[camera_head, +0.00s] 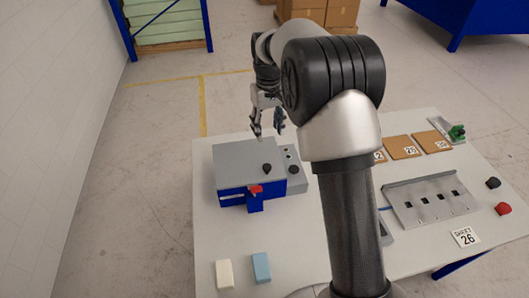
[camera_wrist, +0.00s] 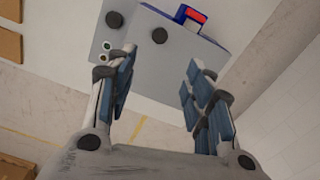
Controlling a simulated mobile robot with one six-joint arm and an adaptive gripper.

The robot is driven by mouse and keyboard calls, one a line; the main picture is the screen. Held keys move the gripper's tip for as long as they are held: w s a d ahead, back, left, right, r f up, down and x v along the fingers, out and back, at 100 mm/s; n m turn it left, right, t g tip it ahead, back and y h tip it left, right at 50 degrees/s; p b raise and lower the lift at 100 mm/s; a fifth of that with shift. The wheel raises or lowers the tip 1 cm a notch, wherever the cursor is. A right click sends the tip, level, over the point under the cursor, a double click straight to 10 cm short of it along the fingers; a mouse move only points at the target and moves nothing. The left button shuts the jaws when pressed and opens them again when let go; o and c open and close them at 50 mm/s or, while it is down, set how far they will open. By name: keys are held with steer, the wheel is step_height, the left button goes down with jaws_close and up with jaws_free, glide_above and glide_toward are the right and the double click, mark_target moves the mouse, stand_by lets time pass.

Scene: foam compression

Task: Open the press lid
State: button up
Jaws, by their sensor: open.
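The press (camera_head: 236,196) stands on the left part of the table, with a blue body and a flat grey lid (camera_head: 245,160) lying down on it. A black knob (camera_head: 267,169) sits on the lid, and a red latch (camera_head: 255,189) shows at its front edge. My gripper (camera_head: 268,132) is open and empty, apart from the press near its far edge. In the wrist view my gripper (camera_wrist: 150,72) has its fingers spread, with the lid (camera_wrist: 185,60) ahead, the knob (camera_wrist: 160,35) between and beyond the fingertips, and the red latch (camera_wrist: 195,15) at the top.
A grey control box (camera_head: 291,181) with a black dial adjoins the press on the right. A white block (camera_head: 224,274) and a light blue block (camera_head: 261,267) lie near the front. A metal fixture (camera_head: 430,199) and brown squares (camera_head: 402,147) lie at right. My arm hides the table's middle.

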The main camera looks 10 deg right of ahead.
mark_target(267, 166)
step_height(267, 166, down, 18)
steer(key=b, duration=0.2)
steer(key=shift+r+b, duration=0.2)
steer(key=shift+b, duration=0.2)
steer(key=shift+c, duration=0.3)
jaws_close()
stand_by(0.3)
